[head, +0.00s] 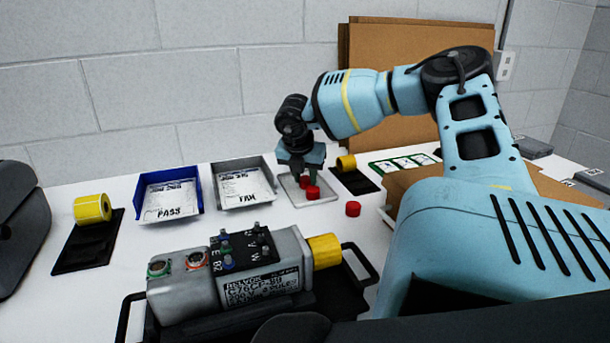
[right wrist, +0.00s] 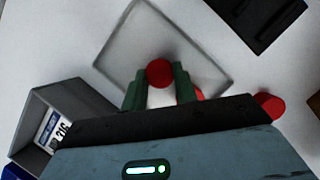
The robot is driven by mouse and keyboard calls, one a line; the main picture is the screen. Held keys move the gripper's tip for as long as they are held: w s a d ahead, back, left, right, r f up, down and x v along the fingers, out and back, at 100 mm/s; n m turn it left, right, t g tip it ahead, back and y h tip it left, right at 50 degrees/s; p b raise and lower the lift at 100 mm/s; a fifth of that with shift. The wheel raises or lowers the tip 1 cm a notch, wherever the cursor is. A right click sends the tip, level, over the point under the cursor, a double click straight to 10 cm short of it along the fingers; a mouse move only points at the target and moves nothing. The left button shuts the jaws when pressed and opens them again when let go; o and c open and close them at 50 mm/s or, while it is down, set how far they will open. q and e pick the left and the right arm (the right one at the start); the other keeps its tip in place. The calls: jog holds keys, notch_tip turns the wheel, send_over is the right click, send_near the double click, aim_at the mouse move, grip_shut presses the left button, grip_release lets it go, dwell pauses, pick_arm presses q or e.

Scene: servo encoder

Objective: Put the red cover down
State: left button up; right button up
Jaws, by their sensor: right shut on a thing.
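My right gripper (head: 303,172) reaches down over a shallow clear tray (head: 327,196) at the back of the table. In the right wrist view its two green fingers (right wrist: 160,82) are shut on a red cover (right wrist: 160,72), a small round cap, which also shows in the head view (head: 305,181). The cover is over the tray; I cannot tell whether it touches the tray floor. A second red cover (head: 313,192) is close beside it, partly hidden by a finger in the wrist view (right wrist: 200,94). A third red cover (head: 353,208) lies on the table outside the tray. My left gripper is not in view.
A blue bin (head: 196,204) and a grey bin (head: 268,198) with paper labels stand left of the tray. A grey servo motor (head: 270,287) with a yellow cap (head: 324,250) rests in front.

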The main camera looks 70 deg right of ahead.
jog(key=shift+f, duration=0.2)
jog(key=o, duration=0.9)
jog(key=shift+r, duration=0.1)
jog(key=shift+r, duration=0.1)
jog(key=shift+r, duration=0.25)
jog(key=v, duration=1.1)
jog(key=shift+a+r, duration=0.2)
jog(key=shift+r, duration=0.15)
